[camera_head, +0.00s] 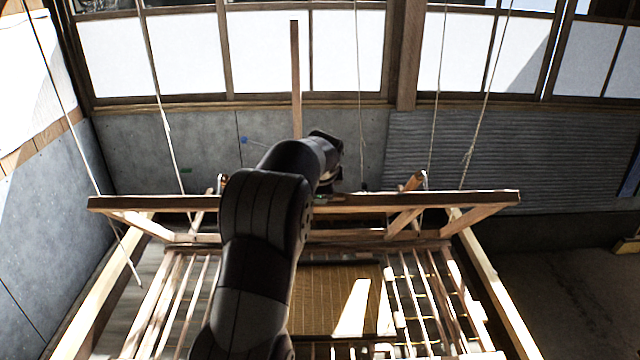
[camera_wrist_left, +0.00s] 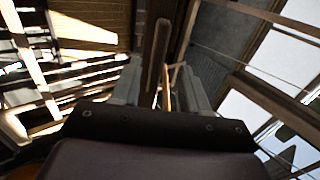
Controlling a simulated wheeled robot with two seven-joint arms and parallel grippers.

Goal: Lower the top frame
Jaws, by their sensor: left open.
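The wooden top frame hangs on ropes; its long crossbar (camera_head: 420,199) runs level across the head view. Slatted wooden side sections (camera_head: 170,300) and a brown woven screen (camera_head: 340,290) lie below and nearer. My left arm reaches over the middle and hides part of these. My left gripper (camera_head: 330,180) is at the crossbar, its fingers mostly hidden there. In the left wrist view, my left gripper (camera_wrist_left: 160,72) is open, its grey fingers on either side of a brown wooden bar (camera_wrist_left: 154,50). I cannot tell whether they touch it. My right gripper is not in view.
An upright wooden pole (camera_head: 296,75) stands behind my arm. Several ropes (camera_head: 358,80) hang down to the frame. Grey wall panels (camera_head: 200,140) and bright windows (camera_head: 350,50) are behind. Bare floor (camera_head: 570,290) shows at the right.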

